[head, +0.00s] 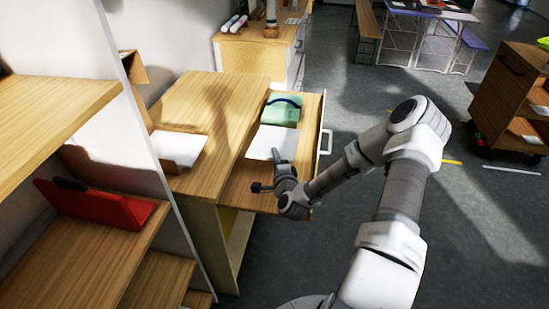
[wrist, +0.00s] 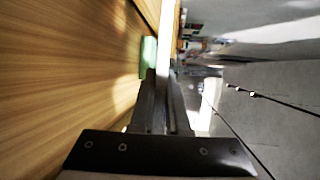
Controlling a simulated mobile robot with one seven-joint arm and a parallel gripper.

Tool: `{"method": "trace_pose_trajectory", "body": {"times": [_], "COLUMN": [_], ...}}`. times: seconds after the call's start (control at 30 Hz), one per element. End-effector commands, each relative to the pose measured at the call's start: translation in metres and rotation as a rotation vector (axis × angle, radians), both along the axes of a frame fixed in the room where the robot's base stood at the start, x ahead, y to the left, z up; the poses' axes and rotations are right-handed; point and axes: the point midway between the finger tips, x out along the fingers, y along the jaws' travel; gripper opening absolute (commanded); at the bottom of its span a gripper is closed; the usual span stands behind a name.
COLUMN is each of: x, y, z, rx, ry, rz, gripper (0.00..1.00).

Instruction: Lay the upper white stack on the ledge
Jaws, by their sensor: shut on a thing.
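A flat white stack (head: 263,143) is over the lower wooden surface (head: 245,185) beside the raised desk top. My gripper (head: 277,160) is shut on this stack's near edge. In the wrist view my gripper (wrist: 163,78) has its fingers on either side of the stack, which shows as a thin pale slab (wrist: 166,35). I cannot tell whether the stack touches the surface under it. Another white stack (head: 178,149) lies at the left edge of the raised desk, by a brown folder-like holder. I cannot tell for sure which surface is the ledge.
A green box (head: 280,112) with a dark band sits just behind the held stack; it shows in the wrist view too (wrist: 148,55). A white handle (head: 326,141) sticks out at right. The raised desk top (head: 215,105) is mostly clear. Shelves with a red object (head: 100,207) stand left.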

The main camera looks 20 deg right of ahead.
Motion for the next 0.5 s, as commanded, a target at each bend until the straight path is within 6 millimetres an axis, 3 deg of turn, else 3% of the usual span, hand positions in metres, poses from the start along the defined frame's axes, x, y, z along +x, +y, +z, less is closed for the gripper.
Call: {"method": "trace_pose_trajectory", "body": {"times": [0.5], "x": [0.017], "y": [-0.011], "z": [-0.025], "rx": [-0.001], "ry": [-0.002], "rz": [0.000], "gripper": [0.00]}}
